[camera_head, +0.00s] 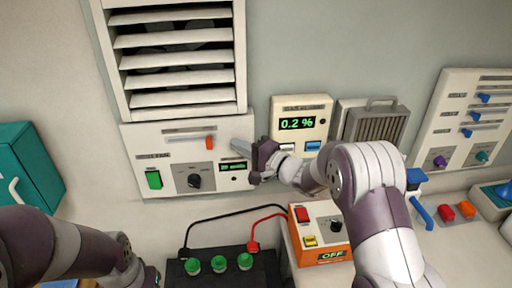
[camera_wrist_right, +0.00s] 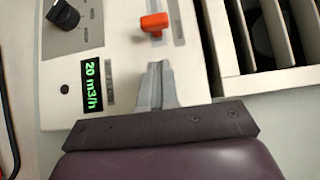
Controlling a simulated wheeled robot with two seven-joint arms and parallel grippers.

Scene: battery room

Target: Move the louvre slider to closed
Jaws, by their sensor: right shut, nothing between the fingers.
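The louvre slider is an orange-red knob (camera_head: 209,142) near the right end of a horizontal slot on the white control panel (camera_head: 143,139), below the slatted louvre. The knob also shows at the top of the right wrist view (camera_wrist_right: 154,24). My right gripper (camera_head: 236,147) is just right of the knob, its fingers shut and empty. In the right wrist view its fingertips (camera_wrist_right: 156,66) point at the knob with a small gap between. My left arm is at the lower left; its gripper (camera_head: 152,277) is barely in view at the bottom edge.
The louvre (camera_head: 180,98) has open gaps between its slats. The panel also has a green switch (camera_head: 154,180), a black dial (camera_head: 194,181) and a green display (camera_wrist_right: 93,79) reading 20 m3/h. A gas meter (camera_head: 299,105) reading 0.2 % is to the right.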

